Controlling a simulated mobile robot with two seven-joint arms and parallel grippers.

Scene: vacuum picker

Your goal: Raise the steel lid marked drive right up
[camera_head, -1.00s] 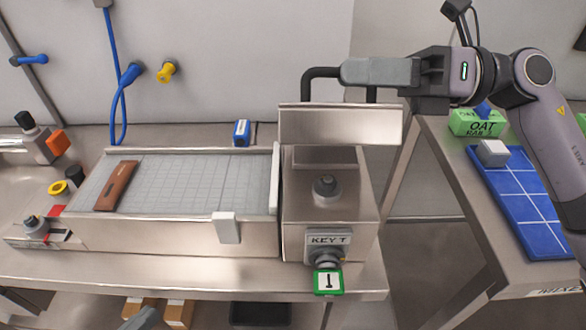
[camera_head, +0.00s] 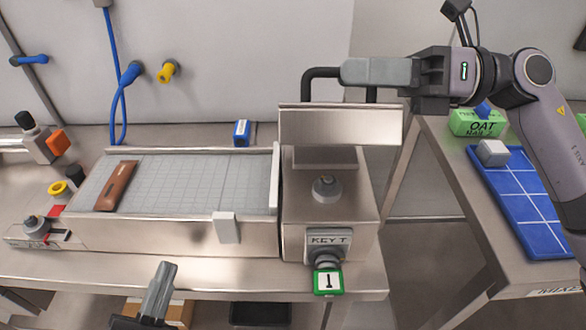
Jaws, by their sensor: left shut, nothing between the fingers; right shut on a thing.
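The steel lid (camera_head: 340,126) stands raised at the back of the steel drive box (camera_head: 305,225), so the box top with a round grey knob (camera_head: 326,188) shows. I can read no "drive" marking on it. A black bar handle (camera_head: 318,76) rises from the lid's top. My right gripper (camera_head: 350,72) is shut on this handle, coming from the right. My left gripper (camera_head: 168,268) is shut and empty, low in front of the bench edge, apart from the lid.
A grey belt bed (camera_head: 190,180) with a brown bar (camera_head: 116,186) lies left of the box. A key switch marked KEY T (camera_head: 328,240) with a green tag (camera_head: 328,281) is on the box front.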

